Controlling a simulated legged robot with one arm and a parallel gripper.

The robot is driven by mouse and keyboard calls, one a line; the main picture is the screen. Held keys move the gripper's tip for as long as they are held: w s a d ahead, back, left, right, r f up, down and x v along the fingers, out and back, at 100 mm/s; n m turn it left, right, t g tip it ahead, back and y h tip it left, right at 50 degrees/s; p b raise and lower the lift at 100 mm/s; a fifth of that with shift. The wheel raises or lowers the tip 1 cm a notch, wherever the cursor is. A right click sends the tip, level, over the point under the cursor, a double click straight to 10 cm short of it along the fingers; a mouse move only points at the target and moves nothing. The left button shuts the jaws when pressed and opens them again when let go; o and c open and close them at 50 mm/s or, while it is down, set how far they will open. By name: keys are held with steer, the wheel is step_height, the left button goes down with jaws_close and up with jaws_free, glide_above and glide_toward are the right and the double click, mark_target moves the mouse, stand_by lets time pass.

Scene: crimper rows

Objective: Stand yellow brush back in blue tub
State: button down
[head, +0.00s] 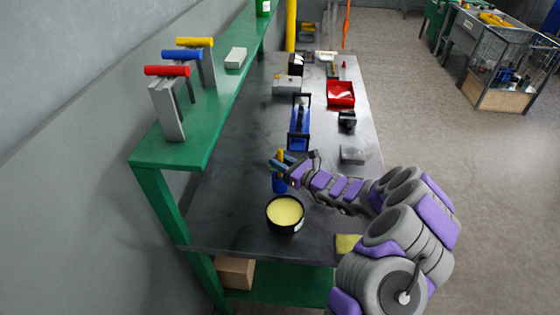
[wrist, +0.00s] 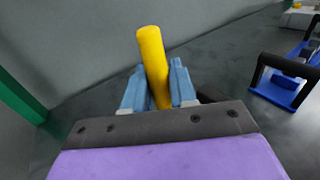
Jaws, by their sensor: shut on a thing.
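The yellow brush (wrist: 153,60) stands up between the two blue fingers of my gripper (wrist: 158,88) in the wrist view, leaning slightly. My gripper is shut on it. In the head view my gripper (head: 281,163) is over the bench, with the yellow brush (head: 281,154) showing as a small piece at the fingers. The blue tub (head: 279,184) is right below the fingers on the bench. The brush's lower end is hidden, so I cannot tell whether it is inside the tub.
A black round pot with a yellow top (head: 285,212) stands just in front of the tub. A blue tool with black handles (head: 300,122) lies behind. A red bin (head: 340,93) is further back. Crimpers with coloured handles (head: 168,71) stand on the green shelf (head: 205,130) at left.

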steer(key=shift+f, duration=0.5)
steer(key=c, duration=0.8)
jaws_free()
steer(key=shift+d, duration=0.1)
steer(key=p+v, duration=0.3)
steer(key=v, duration=1.4)
steer(key=shift+s+d+p, duration=0.1)
steer(key=shift+d+p, duration=0.05)
steer(key=shift+p, duration=0.15)
